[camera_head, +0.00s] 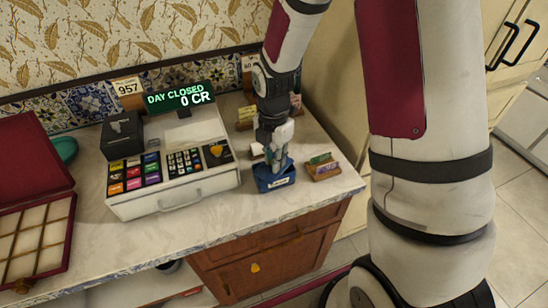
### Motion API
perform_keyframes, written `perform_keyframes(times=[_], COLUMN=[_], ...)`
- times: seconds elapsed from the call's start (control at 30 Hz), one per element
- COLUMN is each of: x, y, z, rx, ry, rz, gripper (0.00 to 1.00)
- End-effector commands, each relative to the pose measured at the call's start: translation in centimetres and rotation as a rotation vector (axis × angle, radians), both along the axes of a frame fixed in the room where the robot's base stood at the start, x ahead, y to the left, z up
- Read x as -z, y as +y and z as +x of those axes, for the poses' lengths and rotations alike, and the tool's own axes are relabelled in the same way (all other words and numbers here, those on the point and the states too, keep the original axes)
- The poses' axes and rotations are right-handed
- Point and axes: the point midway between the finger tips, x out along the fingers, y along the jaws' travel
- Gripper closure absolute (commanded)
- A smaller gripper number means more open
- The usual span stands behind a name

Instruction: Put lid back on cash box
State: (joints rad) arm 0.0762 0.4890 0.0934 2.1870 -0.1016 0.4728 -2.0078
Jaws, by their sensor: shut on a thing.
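The small blue cash box (275,180), with a pale label on its front, stands on the counter to the right of the cash register. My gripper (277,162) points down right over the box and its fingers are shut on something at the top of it. This looks like the box's lid, but the fingers and the small size hide its outline. I cannot tell whether the lid is seated on the box or held just above it.
The cash register (178,165) stands close on the left. A small card holder (323,167) is close on the right, with more cards behind my gripper. An open red case (35,235) lies far left. The counter's front edge (230,239) is near the box.

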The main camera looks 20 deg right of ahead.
Motion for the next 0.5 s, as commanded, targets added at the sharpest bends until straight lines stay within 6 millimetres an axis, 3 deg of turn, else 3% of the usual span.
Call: perform_keyframes(times=[0.3,0.33,0.4,0.5], x=[0.01,0.01,0.01,0.01], y=[-0.02,-0.02,-0.02,-0.02], z=[0.01,0.01,0.01,0.01], rx=[0.0,0.0,0.0,0.0], ry=[0.0,0.0,0.0,0.0], rz=[0.0,0.0,0.0,0.0], gripper=[1.0,0.76,0.6,0.59])
